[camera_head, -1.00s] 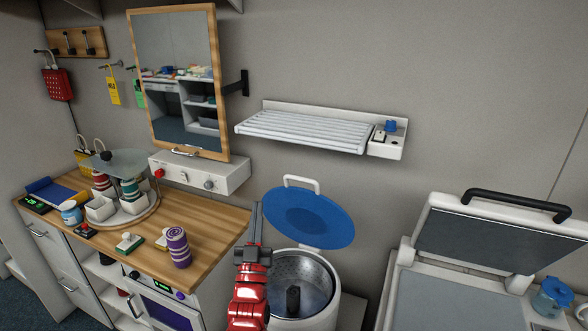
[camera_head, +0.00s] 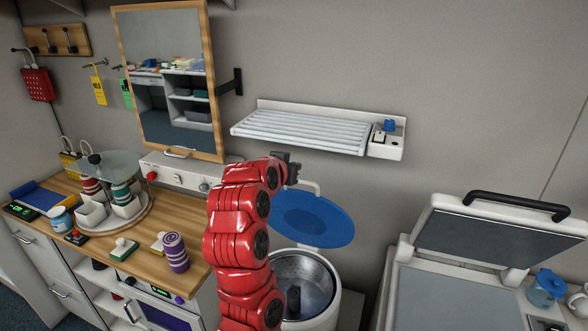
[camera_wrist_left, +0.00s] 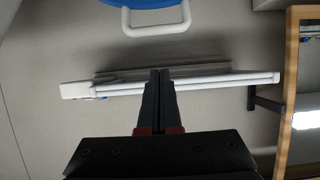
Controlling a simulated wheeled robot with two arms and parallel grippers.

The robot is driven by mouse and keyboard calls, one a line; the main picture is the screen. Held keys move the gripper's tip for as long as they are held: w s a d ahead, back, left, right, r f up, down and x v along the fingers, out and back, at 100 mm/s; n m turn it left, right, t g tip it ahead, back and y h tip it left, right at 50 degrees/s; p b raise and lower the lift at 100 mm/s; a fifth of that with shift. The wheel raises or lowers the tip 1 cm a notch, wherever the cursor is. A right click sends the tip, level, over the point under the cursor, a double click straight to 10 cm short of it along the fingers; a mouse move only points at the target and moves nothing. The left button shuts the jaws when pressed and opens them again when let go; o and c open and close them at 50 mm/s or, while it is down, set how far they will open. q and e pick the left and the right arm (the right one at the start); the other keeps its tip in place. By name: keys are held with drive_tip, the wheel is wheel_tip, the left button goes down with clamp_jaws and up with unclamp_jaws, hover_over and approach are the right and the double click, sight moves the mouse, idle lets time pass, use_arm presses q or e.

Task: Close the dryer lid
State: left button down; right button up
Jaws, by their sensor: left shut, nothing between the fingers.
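The dryer (camera_head: 318,298) is a white round tub with a steel drum inside. Its blue lid (camera_head: 312,222) stands open, tilted up toward the wall, with a white handle at its top edge, partly hidden by my arm. My left gripper (camera_head: 292,168) is up beside the lid's handle, at the lid's upper left, and apart from the lid as far as I can tell. In the left wrist view the gripper (camera_wrist_left: 160,75) is shut and empty, and the lid's white handle (camera_wrist_left: 157,28) shows beyond its fingertips at the top. My right gripper is not in view.
A white slatted rack (camera_head: 300,130) is fixed to the wall above the lid. A wooden counter (camera_head: 195,225) with cups and a mirror (camera_head: 168,80) behind it stands left. A white press with a raised lid (camera_head: 500,238) stands right.

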sight(300, 181)
use_arm(q)
drive_tip(key=p+x, duration=0.4)
drive_tip(key=x, duration=0.4)
drive_tip(key=shift+w+d, duration=0.1)
drive_tip(key=shift+w, duration=0.25)
drive_tip(key=shift+s+f+p, duration=0.1)
drive_tip(key=shift+f+p, duration=0.15)
drive_tip(key=shift+p, duration=0.25)
drive_tip(key=shift+s+a+f+p, duration=0.2)
drive_tip(key=shift+s+f+p, duration=0.1)
drive_tip(key=shift+s+p, duration=0.25)
drive_tip(key=shift+s+a+f+p, duration=0.15)
drive_tip(key=shift+s+f+p, duration=0.15)
drive_tip(key=shift+s, duration=0.3)
drive_tip(key=shift+s+a+f, duration=0.15)
drive_tip(key=shift+s+f, duration=0.15)
drive_tip(key=shift+s, duration=0.05)
